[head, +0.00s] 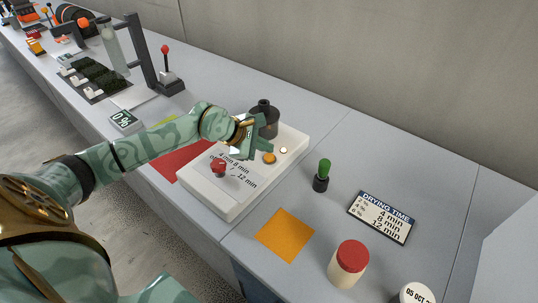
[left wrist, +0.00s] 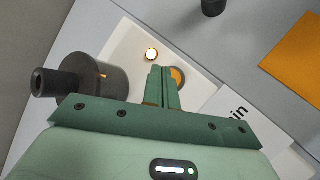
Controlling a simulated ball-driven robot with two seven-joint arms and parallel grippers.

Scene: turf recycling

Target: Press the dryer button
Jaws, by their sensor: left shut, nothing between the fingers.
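The dryer is a low white box (head: 222,203) on the grey counter, with a black cylinder (head: 264,118) at its back. A round orange button (head: 269,158) and a small lit lamp (head: 284,150) are on its top. A red knob (head: 218,166) sits by the printed times 4, 8 and 12 min. My left gripper (head: 266,149) is shut and empty over the box, close to the button. In the left wrist view the shut fingers (left wrist: 162,84) partly cover the orange button (left wrist: 178,75); the lamp (left wrist: 151,55) glows beside them. I cannot tell whether they touch the button.
A green-topped knob (head: 322,174), an orange square (head: 285,235), a drying-time sign (head: 382,217) and a red-lidded jar (head: 348,263) are right of the dryer. A red-knobbed lever (head: 168,75) and a percent display (head: 124,120) stand to the left. A wall runs behind.

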